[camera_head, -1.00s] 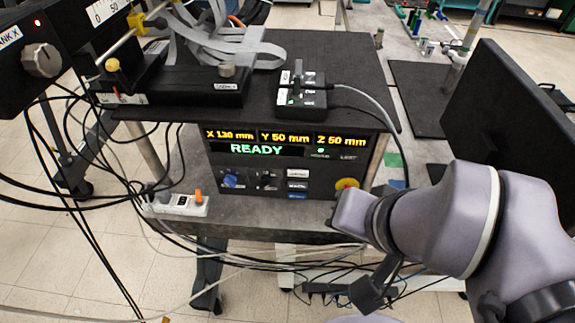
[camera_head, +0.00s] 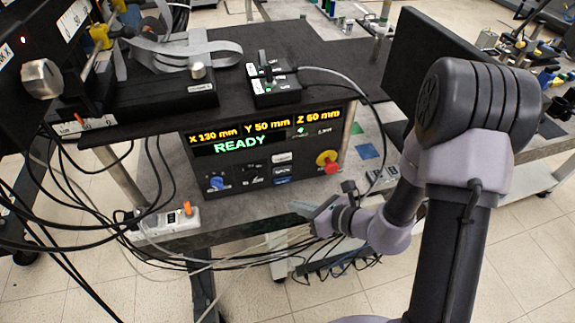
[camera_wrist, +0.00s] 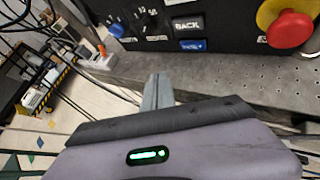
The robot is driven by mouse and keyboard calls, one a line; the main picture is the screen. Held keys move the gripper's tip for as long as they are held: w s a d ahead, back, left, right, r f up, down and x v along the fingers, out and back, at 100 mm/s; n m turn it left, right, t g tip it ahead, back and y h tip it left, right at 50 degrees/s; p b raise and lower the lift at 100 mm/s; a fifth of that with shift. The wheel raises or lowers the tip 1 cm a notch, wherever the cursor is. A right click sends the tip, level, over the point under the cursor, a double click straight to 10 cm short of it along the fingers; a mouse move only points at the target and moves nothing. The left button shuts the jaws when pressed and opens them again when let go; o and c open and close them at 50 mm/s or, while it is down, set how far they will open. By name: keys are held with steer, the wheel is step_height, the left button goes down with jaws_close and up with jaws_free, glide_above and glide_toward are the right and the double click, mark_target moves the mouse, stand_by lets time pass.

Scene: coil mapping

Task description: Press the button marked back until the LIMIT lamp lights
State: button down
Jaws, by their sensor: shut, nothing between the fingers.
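The control panel's button marked BACK (camera_wrist: 187,25) is dark with white letters in the wrist view. In the head view it is the middle one (camera_head: 282,169) of a short column of buttons. My gripper (camera_wrist: 157,85) is shut and empty, its fingertips pointing toward the panel, below and apart from the button. In the head view my gripper (camera_head: 303,209) is in front of the panel's lower edge. The LIMIT label (camera_head: 324,130) is at the panel's upper right; no lit lamp shows there. A small green lamp (camera_head: 300,130) glows left of it. The display (camera_head: 242,144) reads READY.
A blue button (camera_wrist: 193,46) sits just below BACK. A red stop knob on yellow (camera_wrist: 290,28) is to the right, and a blue knob (camera_head: 217,183) to the left. Cables (camera_head: 215,255) hang below the bench edge. A black box with a lever (camera_head: 272,85) stands above the panel.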

mark_target(282, 170)
steer(key=shift+w+d, duration=0.1)
steer(key=shift+w+a+p, duration=0.3)
steer(key=shift+w+a, duration=0.15)
steer(key=shift+w, duration=0.95)
steer(key=shift+w+a+p, duration=0.35)
steer(key=shift+w+a, duration=0.05)
steer(key=shift+w, duration=1)
steer(key=shift+w+a+p, duration=0.3)
steer(key=shift+w+a, duration=0.15)
steer(key=shift+w, duration=0.95)
steer(key=shift+w+a, duration=0.1)
steer(key=shift+w, duration=0.3)
steer(key=shift+w+a, duration=0.1)
steer(key=shift+w, duration=0.3)
steer(key=shift+s, duration=0.1)
steer(key=shift+s+d, duration=0.25)
steer(key=shift+s, duration=0.45)
